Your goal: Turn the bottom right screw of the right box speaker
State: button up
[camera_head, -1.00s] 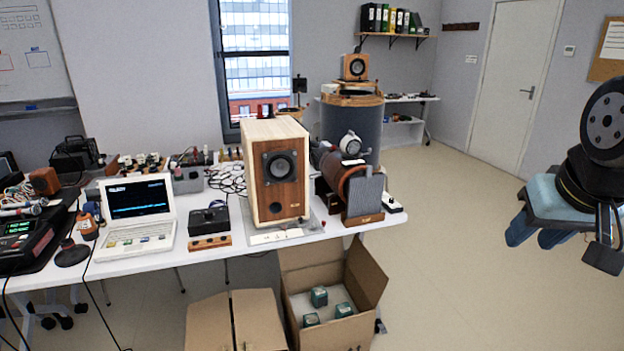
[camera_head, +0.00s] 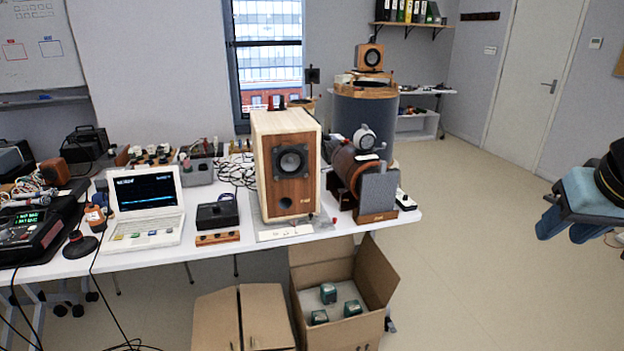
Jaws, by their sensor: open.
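A wooden box speaker (camera_head: 270,185) with a dark brown front stands upright on the white table, near its right end. Its front carries a round black driver with a small dark port below it. The screws on it are too small to make out. A smaller wooden box speaker (camera_head: 369,58) sits farther back on top of a large dark cylinder. My gripper (camera_head: 568,222) is at the right edge, partly cut off, with blue fingers apart and empty. It is well to the right of both speakers and touches nothing.
The white table (camera_head: 150,258) also holds an open laptop (camera_head: 146,205), a black box (camera_head: 217,212) and a copper-coloured coil (camera_head: 350,168) right of the speaker. Cardboard boxes (camera_head: 330,262) stand on the floor in front. The floor right of the table is clear.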

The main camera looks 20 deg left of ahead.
jog(key=w+a+f+n+t+y, duration=0.1)
jog(key=w+a+n, duration=0.2)
jog(key=w, duration=0.6)
jog(key=w+a+n+t+y, duration=0.1)
jog(key=w+a+n, duration=0.15)
jog(key=w, duration=0.65)
jog(key=w+a+f+n+t+y, duration=0.1)
jog(key=w+a+f+n+t, duration=0.2)
jog(key=w+a, duration=0.35)
jog(key=w+a+f+n, duration=0.3)
jog(key=w+a+n, duration=0.15)
jog(key=w, duration=0.25)
jog(key=n+t+y, duration=0.5)
jog(key=n+y, duration=0.1)
jog(key=n, duration=1)
send_near(306, 176)
jog(key=x, duration=0.8)
grip_shut()
